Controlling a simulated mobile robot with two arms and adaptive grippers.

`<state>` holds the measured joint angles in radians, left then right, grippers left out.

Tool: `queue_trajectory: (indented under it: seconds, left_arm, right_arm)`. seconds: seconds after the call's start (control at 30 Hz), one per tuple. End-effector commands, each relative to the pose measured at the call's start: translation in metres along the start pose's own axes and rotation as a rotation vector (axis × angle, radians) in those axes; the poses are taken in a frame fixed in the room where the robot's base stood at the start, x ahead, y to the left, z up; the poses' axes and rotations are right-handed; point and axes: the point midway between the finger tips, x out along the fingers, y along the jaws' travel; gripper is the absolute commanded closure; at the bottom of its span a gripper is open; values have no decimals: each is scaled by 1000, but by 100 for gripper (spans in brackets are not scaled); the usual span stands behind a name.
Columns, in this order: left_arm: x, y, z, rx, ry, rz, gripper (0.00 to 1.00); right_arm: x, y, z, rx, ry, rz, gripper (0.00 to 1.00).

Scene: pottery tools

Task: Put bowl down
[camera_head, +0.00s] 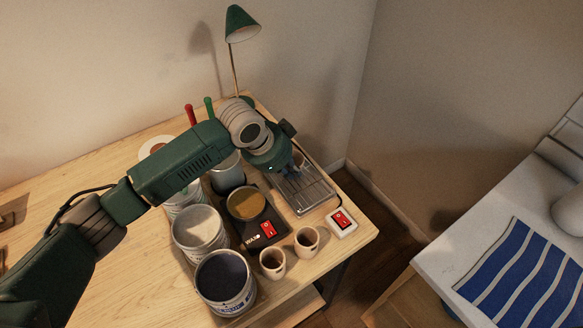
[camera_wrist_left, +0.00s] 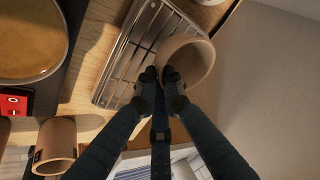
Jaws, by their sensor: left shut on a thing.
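My left gripper (camera_head: 292,168) is over the metal rack (camera_head: 311,195) on the table's right side. In the left wrist view its fingertips (camera_wrist_left: 160,76) are shut on the rim of a small tan bowl (camera_wrist_left: 195,58). The bowl is over or beside the edge of the slatted rack (camera_wrist_left: 128,48); I cannot tell whether it touches the slats. In the head view the bowl (camera_head: 299,160) is mostly hidden by the gripper. My right gripper is not in view.
Two clay cups (camera_head: 272,263) (camera_head: 306,241) stand near the front edge. A wax pot (camera_head: 246,203) and several paint buckets (camera_head: 225,281) stand left of the rack. A red switch (camera_head: 342,220) is at the rack's front. A green lamp (camera_head: 240,25) stands behind.

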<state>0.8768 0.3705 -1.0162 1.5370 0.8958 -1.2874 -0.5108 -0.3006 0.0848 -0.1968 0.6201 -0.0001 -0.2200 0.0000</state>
Motion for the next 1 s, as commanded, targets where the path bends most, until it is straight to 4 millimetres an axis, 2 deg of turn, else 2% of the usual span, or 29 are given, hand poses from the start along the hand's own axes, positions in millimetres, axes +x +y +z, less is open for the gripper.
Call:
queue_trajectory:
  seconds: [0.27, 0.3, 0.4, 0.7, 0.87, 1.0]
  left_arm:
    - [2, 0, 1, 0, 1, 0, 100]
    - [2, 0, 1, 0, 1, -1, 89]
    - [2, 0, 1, 0, 0, -1, 74]
    - [0, 0, 0, 0, 1, -1, 74]
    - [-16, -2, 0, 0, 2, -4, 74]
    - [-45, -2, 0, 1, 3, -6, 74]
  right_arm:
    - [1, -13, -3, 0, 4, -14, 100]
    - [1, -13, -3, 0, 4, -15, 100]
    - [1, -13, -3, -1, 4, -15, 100]
    - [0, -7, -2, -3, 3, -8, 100]
    - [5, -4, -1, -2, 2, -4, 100]
    - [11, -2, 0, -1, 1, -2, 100]
